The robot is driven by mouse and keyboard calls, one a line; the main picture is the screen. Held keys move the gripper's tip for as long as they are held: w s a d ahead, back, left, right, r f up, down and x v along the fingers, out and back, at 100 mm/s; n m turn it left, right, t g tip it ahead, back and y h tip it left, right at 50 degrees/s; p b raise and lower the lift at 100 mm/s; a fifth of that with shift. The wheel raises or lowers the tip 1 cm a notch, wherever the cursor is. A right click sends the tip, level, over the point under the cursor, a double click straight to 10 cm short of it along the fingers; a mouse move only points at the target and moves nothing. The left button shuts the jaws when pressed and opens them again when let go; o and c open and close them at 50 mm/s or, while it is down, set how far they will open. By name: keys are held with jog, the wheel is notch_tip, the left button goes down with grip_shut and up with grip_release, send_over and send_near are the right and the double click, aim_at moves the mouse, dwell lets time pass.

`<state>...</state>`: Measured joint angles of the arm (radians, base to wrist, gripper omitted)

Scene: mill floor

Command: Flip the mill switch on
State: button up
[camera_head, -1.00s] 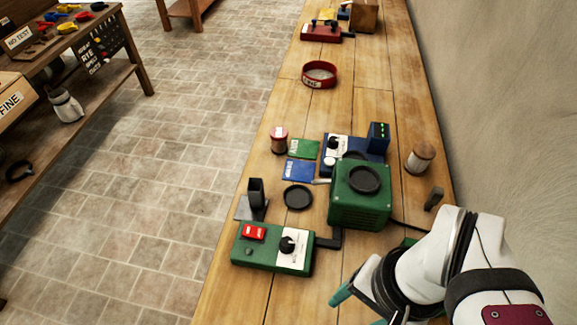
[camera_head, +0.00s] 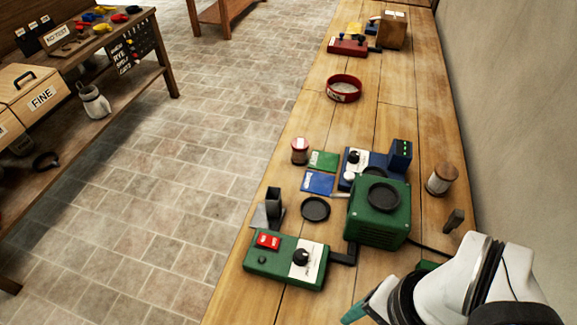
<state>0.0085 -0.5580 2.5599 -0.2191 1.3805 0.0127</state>
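A green control box (camera_head: 283,264) lies on the wooden bench in the head view, with a red rocker switch (camera_head: 269,240) and a black knob (camera_head: 301,257) on a white plate. I cannot tell which way the rocker is set. A green mill housing (camera_head: 376,217) with a dark round top stands just behind and right of the box. My gripper (camera_head: 372,309) is at the lower edge of the view, right of the control box and apart from it. Only a teal finger part shows, and the rest is cut off or hidden by my white arm.
A dark upright bracket (camera_head: 272,204), a black dish (camera_head: 315,209) and blue and green cards stand behind the box. A blue device (camera_head: 365,165) and a wooden spool (camera_head: 442,180) are farther back. The wall bounds the right side.

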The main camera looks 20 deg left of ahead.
jog(key=w+a, duration=0.1)
jog(key=w, duration=0.2)
jog(key=w+a+r+n, duration=0.1)
jog(key=w+a, duration=0.1)
jog(key=w+a+n, duration=0.1)
jog(key=w+a, duration=0.1)
jog(key=w, duration=0.1)
jog(key=shift+w+r, duration=0.3)
jog(key=c, duration=0.7)
jog(key=shift+n, duration=0.7)
jog(key=w+a, duration=0.4)
jog(key=shift+f, duration=0.2)
grip_shut()
jog(key=n, duration=0.2)
send_over(261, 238)
jog(key=d, duration=0.2)
notch_tip(261, 238, down, 4)
jog(key=r, duration=0.1)
jog(key=shift+d+f, duration=0.15)
jog(key=shift+f, duration=0.1)
jog(key=shift+f, duration=0.1)
jog(key=f, duration=0.4)
jog(key=a+f, duration=0.1)
jog(key=f, duration=0.4)
jog(key=a+f, duration=0.1)
jog(key=f, duration=0.3)
jog(key=shift+f, duration=0.35)
